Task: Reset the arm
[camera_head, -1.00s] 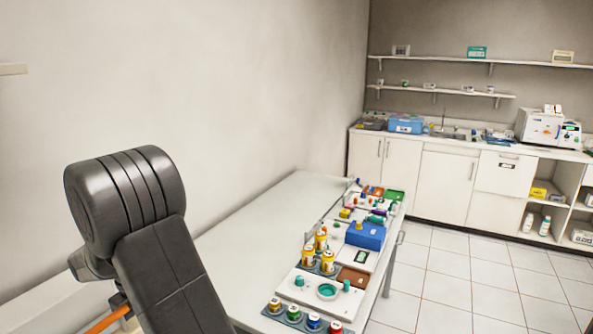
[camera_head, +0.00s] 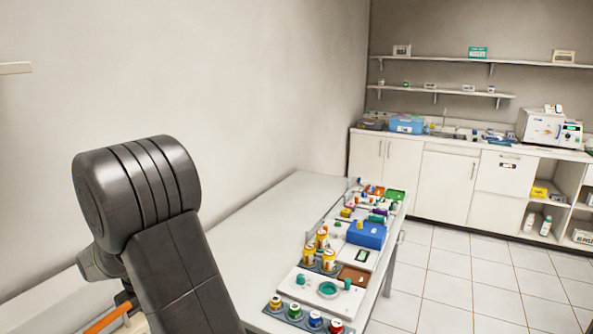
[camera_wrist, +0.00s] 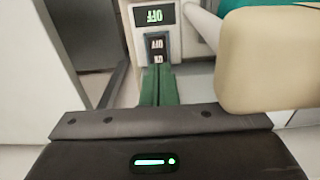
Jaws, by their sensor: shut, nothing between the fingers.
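My gripper (camera_wrist: 158,72) shows in the wrist view, with its two narrow green fingers side by side and closed, nothing between them. The dark gripper body with a small green light fills the bottom of that view. Past the fingertips is a pale panel (camera_wrist: 135,42) with a dark display reading OFF in green, upside down, and a small dark switch under it. I cannot tell whether the fingertips touch the panel. In the head view a large dark link of my arm stands at the lower left, and my gripper is out of that view.
In the wrist view a rounded beige block (camera_wrist: 268,60) is close on the right. In the head view a white table (camera_head: 262,232) carries dental supplies along its right side. White cabinets (camera_head: 444,182) with a counter stand at the back. Tiled floor (camera_head: 465,278) is clear.

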